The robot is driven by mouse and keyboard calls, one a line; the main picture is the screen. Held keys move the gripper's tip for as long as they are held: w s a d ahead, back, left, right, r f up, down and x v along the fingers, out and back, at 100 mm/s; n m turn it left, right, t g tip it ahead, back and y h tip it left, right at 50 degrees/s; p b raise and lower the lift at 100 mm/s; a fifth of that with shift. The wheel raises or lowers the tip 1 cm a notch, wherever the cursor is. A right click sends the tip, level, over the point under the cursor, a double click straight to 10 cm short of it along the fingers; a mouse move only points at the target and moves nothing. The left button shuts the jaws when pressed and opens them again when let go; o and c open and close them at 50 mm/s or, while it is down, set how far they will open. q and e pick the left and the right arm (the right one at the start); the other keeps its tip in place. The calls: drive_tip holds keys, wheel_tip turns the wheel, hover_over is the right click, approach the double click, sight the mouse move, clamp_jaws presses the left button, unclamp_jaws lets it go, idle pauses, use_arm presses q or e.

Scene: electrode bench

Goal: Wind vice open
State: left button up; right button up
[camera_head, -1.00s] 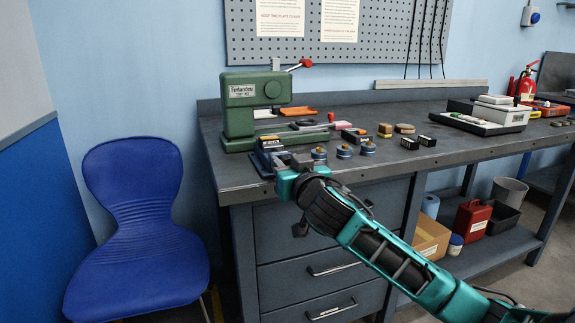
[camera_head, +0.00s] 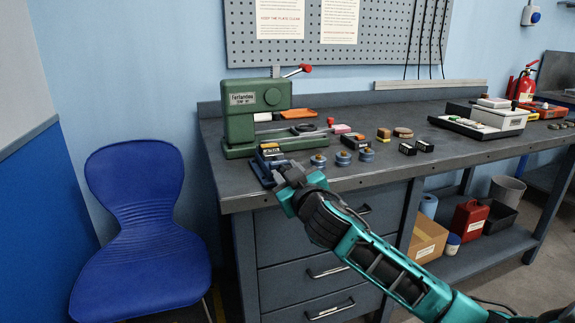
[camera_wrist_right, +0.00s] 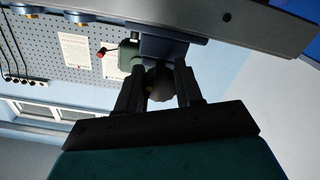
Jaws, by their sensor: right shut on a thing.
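The blue vice (camera_head: 268,158) stands at the front left corner of the bench. In the right wrist view its blue body (camera_wrist_right: 170,47) shows beyond my fingers. My right gripper (camera_head: 283,172) is at the vice's front, just off the bench edge. In the right wrist view, the two dark fingers of my right gripper (camera_wrist_right: 158,88) are on either side of a dark round vice handle (camera_wrist_right: 158,80) and shut on it. In the head view the handle is hidden by my gripper. How far apart the vice jaws are cannot be told. My left gripper is not in view.
A green press (camera_head: 254,112) stands just behind the vice. Several small round blue-based pieces (camera_head: 343,158) sit right of it near the front edge. Dark blocks (camera_head: 416,147) and a white-topped device (camera_head: 490,118) are farther right. A blue chair (camera_head: 138,225) stands left of the bench.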

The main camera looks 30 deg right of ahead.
drive_tip(key=n+p, duration=0.1)
drive_tip(key=n, duration=0.1)
drive_tip(key=n+p, duration=0.2)
drive_tip(key=shift+r+n+p, duration=0.2)
drive_tip(key=shift+n+p, duration=0.1)
drive_tip(key=n+p, duration=0.2)
drive_tip(key=n, duration=0.1)
drive_tip(key=shift+n+p, duration=0.3)
drive_tip(key=shift+n, duration=0.1)
drive_tip(key=shift+n+p, duration=0.6)
drive_tip(key=shift+n, duration=0.2)
drive_tip(key=shift+n+p, duration=0.5)
drive_tip(key=shift+n, duration=0.4)
drive_tip(key=n+p, duration=0.2)
drive_tip(key=n, duration=0.1)
drive_tip(key=shift+n, duration=0.3)
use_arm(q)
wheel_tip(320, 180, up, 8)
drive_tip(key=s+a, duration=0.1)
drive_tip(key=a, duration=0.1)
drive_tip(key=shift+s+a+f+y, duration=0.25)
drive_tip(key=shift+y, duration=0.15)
use_arm(e)
drive_tip(key=shift+f+n, duration=0.1)
drive_tip(key=shift+n, duration=0.2)
